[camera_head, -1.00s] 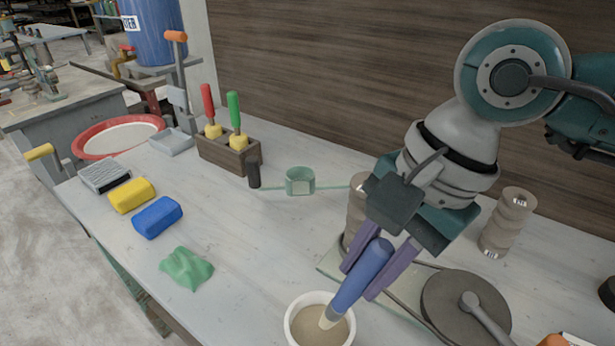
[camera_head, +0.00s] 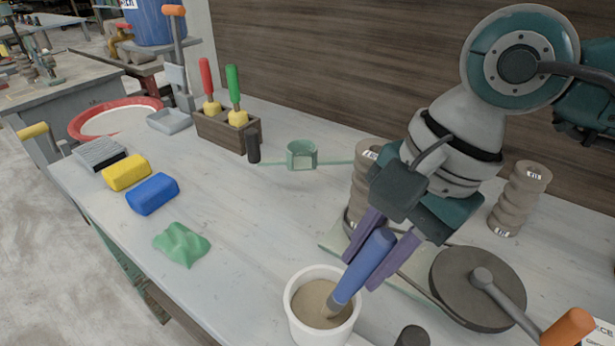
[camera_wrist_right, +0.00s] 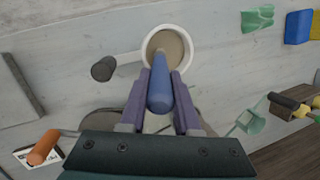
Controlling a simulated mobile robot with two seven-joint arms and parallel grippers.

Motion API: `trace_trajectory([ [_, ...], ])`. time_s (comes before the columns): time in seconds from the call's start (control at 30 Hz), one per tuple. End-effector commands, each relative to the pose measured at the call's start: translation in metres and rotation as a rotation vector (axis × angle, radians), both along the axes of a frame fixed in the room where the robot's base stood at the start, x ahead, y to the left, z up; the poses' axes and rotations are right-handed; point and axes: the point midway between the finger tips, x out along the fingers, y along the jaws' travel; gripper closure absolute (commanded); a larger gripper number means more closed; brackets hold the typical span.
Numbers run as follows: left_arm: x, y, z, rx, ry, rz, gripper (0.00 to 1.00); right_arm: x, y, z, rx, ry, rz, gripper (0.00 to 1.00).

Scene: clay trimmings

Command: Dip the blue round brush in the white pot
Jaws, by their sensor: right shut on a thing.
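The blue round brush (camera_head: 366,262) is held tilted in my right gripper (camera_head: 376,250), whose purple fingers are shut on its handle. Its pale tip is down inside the white pot (camera_head: 295,318), at the surface of the tan contents. The white pot stands upright on the table. In the right wrist view the brush (camera_wrist_right: 160,92) lies between the fingers (camera_wrist_right: 160,98), pointing at the white pot (camera_wrist_right: 192,48). The pot's inside hides the very end of the tip. My left gripper is not in view.
A round dark wheel (camera_head: 477,287) with a crank lies right of the pot. A green cloth (camera_head: 182,244), a blue block (camera_head: 152,194) and a yellow block (camera_head: 127,172) lie left. A wooden holder (camera_head: 226,131) with red and green-handled tools stands behind. The table between is clear.

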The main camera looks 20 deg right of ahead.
Motion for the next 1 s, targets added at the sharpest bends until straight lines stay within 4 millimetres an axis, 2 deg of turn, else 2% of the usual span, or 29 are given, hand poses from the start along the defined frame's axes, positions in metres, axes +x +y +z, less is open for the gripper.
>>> trace_trajectory([
  [0.3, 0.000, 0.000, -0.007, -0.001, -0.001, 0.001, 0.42, 0.002, -0.003, -0.001, -0.001, 0.000, 0.000, 1.00],
  [0.6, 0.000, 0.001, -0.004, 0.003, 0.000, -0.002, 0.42, 0.002, -0.003, 0.001, 0.000, 0.000, 0.000, 1.00],
  [1.0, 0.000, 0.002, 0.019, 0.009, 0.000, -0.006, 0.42, 0.002, -0.003, 0.034, 0.000, 0.000, 0.001, 1.00],
])
